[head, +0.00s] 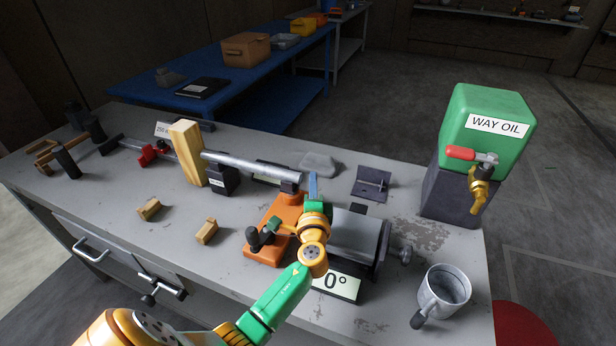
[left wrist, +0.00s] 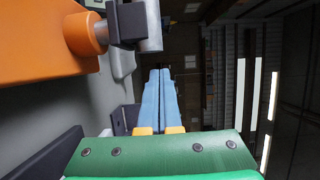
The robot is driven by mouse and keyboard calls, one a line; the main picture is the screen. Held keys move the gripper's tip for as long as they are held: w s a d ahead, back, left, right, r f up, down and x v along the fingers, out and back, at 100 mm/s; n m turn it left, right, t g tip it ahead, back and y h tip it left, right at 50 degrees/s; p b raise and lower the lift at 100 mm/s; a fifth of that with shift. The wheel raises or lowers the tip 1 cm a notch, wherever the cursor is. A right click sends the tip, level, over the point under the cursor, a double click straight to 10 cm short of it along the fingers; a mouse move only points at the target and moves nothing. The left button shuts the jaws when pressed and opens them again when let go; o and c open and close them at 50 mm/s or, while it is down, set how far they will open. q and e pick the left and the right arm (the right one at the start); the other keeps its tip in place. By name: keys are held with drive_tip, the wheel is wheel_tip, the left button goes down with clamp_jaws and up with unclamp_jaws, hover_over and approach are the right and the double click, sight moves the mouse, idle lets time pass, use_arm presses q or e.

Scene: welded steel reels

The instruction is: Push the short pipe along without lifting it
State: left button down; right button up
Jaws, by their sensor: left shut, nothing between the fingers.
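The short pipe (head: 250,166) is a grey metal tube lying roughly level across supports. Its left end is by a dark block (head: 222,179) and an upright wooden piece (head: 187,150). Its right end is over a dark rest on the orange fixture (head: 271,228). My left gripper (head: 313,184) has its blue fingers pressed together and empty, just right of the pipe's right end. In the left wrist view the fingers (left wrist: 160,90) are shut, and the pipe's end (left wrist: 152,25) shows at the top, apart from them. My right gripper is not in view.
A grey drum with a "0°" label (head: 337,285) sits beside my left arm. A green way-oil tank (head: 487,128) and a metal mug (head: 443,291) stand at the right. Two small wooden blocks (head: 149,209) lie at front left. A flat dark plate (head: 371,183) lies behind the gripper.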

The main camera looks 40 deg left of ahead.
sight(300, 177)
use_arm(q)
drive_tip(key=shift+s+a, duration=0.35)
drive_tip(key=shift+a, duration=0.35)
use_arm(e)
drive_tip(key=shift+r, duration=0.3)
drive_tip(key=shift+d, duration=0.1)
use_arm(q)
drive_tip(key=shift+s+a, duration=0.25)
drive_tip(key=shift+a, duration=0.55)
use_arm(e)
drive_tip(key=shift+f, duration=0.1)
